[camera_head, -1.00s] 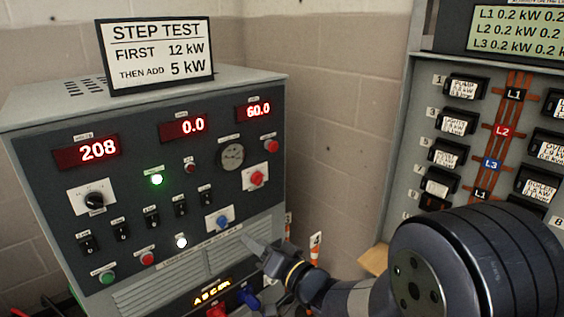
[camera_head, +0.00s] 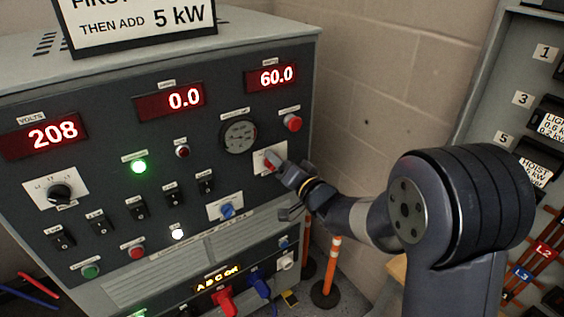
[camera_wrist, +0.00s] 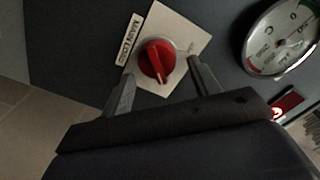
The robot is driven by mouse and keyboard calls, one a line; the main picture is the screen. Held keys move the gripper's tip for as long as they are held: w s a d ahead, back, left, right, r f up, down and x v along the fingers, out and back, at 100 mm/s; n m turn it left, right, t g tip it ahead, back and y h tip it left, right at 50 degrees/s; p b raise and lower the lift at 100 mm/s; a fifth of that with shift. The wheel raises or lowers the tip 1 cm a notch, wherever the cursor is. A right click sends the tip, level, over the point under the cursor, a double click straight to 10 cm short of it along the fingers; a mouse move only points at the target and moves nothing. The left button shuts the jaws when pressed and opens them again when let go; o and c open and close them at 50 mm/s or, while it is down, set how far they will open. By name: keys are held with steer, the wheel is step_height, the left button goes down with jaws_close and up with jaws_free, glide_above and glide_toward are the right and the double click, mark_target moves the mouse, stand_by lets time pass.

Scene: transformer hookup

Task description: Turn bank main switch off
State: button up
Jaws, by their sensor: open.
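The bank main switch is a red rotary knob on a pale square plate (camera_wrist: 185,30) with a label starting "MAIN". In the wrist view the red knob (camera_wrist: 156,61) stands between my two open fingers, which show no contact with it. In the head view the plate (camera_head: 260,162) sits on the right of the dark panel, below a round gauge (camera_head: 239,137). My gripper (camera_head: 279,184) is in front of it and partly hides the knob (camera_head: 271,160). My gripper (camera_wrist: 160,88) is open and empty in the wrist view.
A red button (camera_head: 292,122) sits above the plate and a blue knob (camera_head: 227,211) below left. Several toggle switches (camera_head: 138,207) are further left. The displays read 208, 0.0 and 60.0. An orange-striped post (camera_head: 333,262) and a breaker cabinet (camera_head: 480,110) stand to the right.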

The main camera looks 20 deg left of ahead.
steer(key=c, duration=1)
steer(key=shift+n+b, duration=0.3)
steer(key=shift+b, duration=0.15)
steer(key=n+b, duration=0.4)
steer(key=n, duration=0.1)
steer(key=s+a+n+b, duration=0.1)
steer(key=n+b, duration=0.3)
steer(key=n, duration=0.2)
steer(key=n+b, duration=0.5)
steer(key=n, duration=0.1)
steer(key=shift+s+a+f, duration=0.1)
steer(key=shift+s+a, duration=0.05)
steer(key=shift+s, duration=0.05)
